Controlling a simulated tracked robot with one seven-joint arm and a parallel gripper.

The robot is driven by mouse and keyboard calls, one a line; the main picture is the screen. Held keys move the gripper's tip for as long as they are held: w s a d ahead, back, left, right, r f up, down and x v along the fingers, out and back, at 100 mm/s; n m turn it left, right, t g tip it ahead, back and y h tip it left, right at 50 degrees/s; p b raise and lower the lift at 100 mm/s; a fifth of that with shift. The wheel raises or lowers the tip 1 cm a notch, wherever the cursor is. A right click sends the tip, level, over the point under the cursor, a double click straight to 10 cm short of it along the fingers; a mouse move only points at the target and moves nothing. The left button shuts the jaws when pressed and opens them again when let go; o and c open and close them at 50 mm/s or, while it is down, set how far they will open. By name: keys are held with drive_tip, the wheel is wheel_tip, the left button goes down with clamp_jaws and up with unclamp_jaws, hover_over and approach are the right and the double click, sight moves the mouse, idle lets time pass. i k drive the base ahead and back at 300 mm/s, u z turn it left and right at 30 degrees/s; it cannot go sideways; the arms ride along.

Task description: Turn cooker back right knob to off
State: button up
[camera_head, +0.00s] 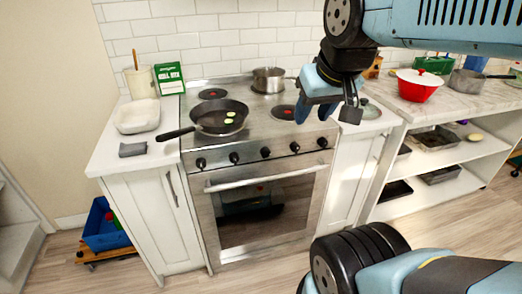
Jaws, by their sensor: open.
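The steel cooker (262,181) stands in the middle, with several black knobs in a row along its front panel. The two rightmost knobs (294,147) and (322,142) are below my gripper; labels are too small to read, so I cannot tell which is the back right one or how it is turned. My gripper (326,112) is open and empty, above the right side of the hob and the counter edge, apart from the knobs. A steel saucepan (269,80) sits on the back right burner.
A glass lid (369,112) lies on the right counter beside my gripper. The oven handle (262,179) runs below the knobs. A red pot (418,90) stands farther right. Floor before the cooker is clear.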

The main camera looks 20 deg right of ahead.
sight(265, 151)
drive_tip(key=u, duration=0.3)
drive_tip(key=i, duration=0.15)
drive_tip(key=z, duration=2.7)
drive_tip(key=k, duration=0.85)
drive_tip(key=u, duration=3.6)
drive_tip(key=k, duration=0.1)
drive_tip(key=z, duration=1.25)
